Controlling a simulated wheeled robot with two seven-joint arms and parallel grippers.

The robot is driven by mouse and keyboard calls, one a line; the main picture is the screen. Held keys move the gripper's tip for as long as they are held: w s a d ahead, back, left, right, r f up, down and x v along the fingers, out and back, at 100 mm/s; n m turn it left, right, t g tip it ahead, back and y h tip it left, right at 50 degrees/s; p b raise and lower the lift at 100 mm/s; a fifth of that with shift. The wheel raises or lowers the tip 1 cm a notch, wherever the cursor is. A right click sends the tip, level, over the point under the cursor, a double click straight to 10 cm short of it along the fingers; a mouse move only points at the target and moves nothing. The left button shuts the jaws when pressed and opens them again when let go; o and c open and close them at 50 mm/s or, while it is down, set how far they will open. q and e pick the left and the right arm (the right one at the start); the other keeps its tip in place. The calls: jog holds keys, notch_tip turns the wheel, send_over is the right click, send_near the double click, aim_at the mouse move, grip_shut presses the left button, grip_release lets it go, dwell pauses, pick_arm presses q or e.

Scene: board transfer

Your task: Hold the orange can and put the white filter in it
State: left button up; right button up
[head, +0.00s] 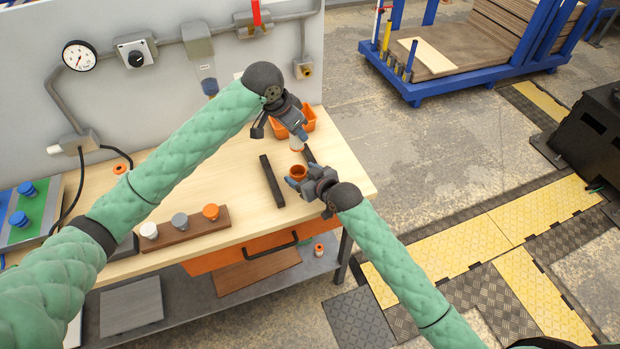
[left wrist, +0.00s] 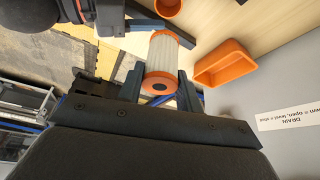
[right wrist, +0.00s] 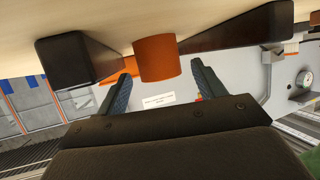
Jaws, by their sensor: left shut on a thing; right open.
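The white filter (left wrist: 163,58), a pleated cylinder with orange ends, is between the fingers of my left gripper (left wrist: 160,88), which is shut on it. In the head view the filter (head: 296,143) shows partly below my left gripper (head: 291,128), behind and apart from the can. The orange can (head: 298,171) stands on the bench near its front right. My right gripper (head: 300,181) is open at the near side of the can. In the right wrist view the can (right wrist: 157,58) is between and just beyond the open fingertips (right wrist: 160,80).
A dark bar (head: 271,181) lies left of the can, and another dark piece (head: 310,157) is close behind it. An orange bin (head: 306,117) sits behind my left gripper. A wooden rack (head: 178,231) with white, grey and orange caps stands front left. Bare bench lies between.

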jog(key=shift+w+a+f, duration=0.2)
jog(key=shift+w+a, duration=0.1)
jog(key=shift+w, duration=0.05)
jog(key=c, duration=1)
pick_arm(q)
jog(key=shift+f, duration=5.4)
pick_arm(e)
jog(key=shift+c, duration=0.2)
pick_arm(q)
jog(key=o, duration=1)
jog(key=shift+o, duration=0.2)
jog(key=shift+r, duration=0.15)
